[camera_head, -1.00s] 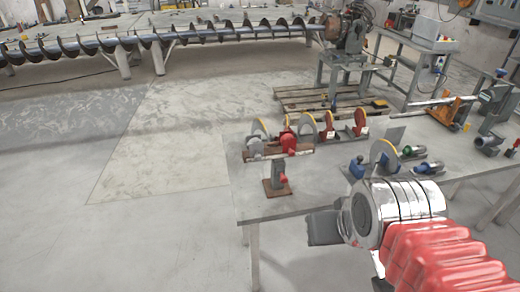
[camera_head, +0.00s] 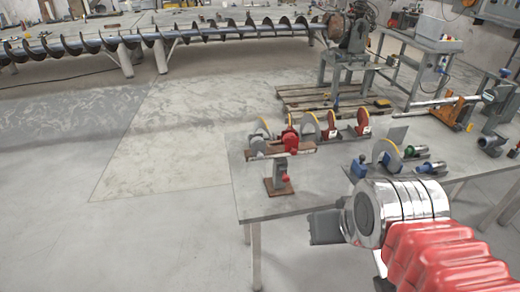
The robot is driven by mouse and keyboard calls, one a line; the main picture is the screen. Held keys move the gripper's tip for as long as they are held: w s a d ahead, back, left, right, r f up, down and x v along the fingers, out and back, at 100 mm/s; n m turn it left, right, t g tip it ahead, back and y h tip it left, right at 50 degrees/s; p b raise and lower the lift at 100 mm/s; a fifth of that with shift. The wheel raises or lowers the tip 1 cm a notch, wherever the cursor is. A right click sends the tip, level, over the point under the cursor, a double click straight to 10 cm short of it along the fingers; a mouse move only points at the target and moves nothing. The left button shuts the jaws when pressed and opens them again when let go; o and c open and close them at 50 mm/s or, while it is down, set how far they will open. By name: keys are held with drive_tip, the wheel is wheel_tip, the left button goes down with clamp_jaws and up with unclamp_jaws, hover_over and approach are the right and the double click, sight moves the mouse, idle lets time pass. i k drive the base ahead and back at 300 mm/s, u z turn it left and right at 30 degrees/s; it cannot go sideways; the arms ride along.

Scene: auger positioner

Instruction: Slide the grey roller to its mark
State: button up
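A small grey roller-like part (camera_head: 257,144) sits at the left end of a short brown rail (camera_head: 281,153) on the grey table. I take it for the grey roller. A red part (camera_head: 290,142) sits on the same rail to its right. A red and grey post on a brown base (camera_head: 279,187) stands just in front of the rail. I cannot make out a mark. My arm enters at lower right, and the dark grey block at its end (camera_head: 325,227) is at the table's front edge, apart from the roller. Its fingers cannot be made out.
The table (camera_head: 330,180) is bare between post and disc. A long auger (camera_head: 180,37) lies behind.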

sight(258, 144)
drive_tip(key=z, duration=0.35)
drive_tip(key=k, duration=0.75)
drive_tip(key=u, duration=1.6)
drive_tip(key=i, duration=1)
drive_tip(key=u, duration=0.05)
